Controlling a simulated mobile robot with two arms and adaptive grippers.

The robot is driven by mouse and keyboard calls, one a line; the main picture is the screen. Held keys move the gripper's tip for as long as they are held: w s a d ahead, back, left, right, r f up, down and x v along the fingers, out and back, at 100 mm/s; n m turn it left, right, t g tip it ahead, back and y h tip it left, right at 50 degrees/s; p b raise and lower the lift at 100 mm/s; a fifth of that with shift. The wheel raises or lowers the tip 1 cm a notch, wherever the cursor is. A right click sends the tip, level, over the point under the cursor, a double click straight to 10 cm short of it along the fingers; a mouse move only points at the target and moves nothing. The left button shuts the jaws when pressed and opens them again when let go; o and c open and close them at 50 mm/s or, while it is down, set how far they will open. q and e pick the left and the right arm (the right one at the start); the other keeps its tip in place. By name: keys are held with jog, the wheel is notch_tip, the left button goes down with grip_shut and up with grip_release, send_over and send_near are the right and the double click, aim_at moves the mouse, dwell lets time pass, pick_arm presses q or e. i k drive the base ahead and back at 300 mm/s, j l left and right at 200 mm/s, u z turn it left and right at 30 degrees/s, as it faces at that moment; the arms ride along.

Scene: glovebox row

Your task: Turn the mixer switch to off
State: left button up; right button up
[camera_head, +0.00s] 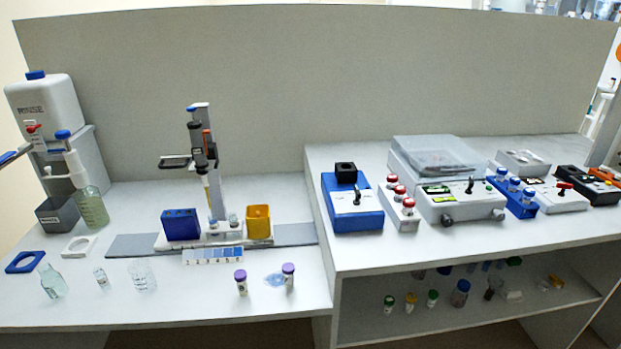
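A blue box with a black square head on top (352,208) stands at the left end of the raised right bench; it looks like the mixer. Its white top panel carries a small dark lever switch (357,195), which stands roughly upright. The off marking is too small to read. Neither of my grippers can be made out in the head view, and nothing touches the mixer or its switch.
Red-capped vials (400,202) stand right of the mixer, beside a white lidded device with its own lever (462,207). A white box with a red lever (558,196) is farther right. A pipette stand (204,160) is on the lower left bench. A grey wall stands behind.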

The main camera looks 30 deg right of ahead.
aim_at(358, 193)
jog(key=z, duration=1.35)
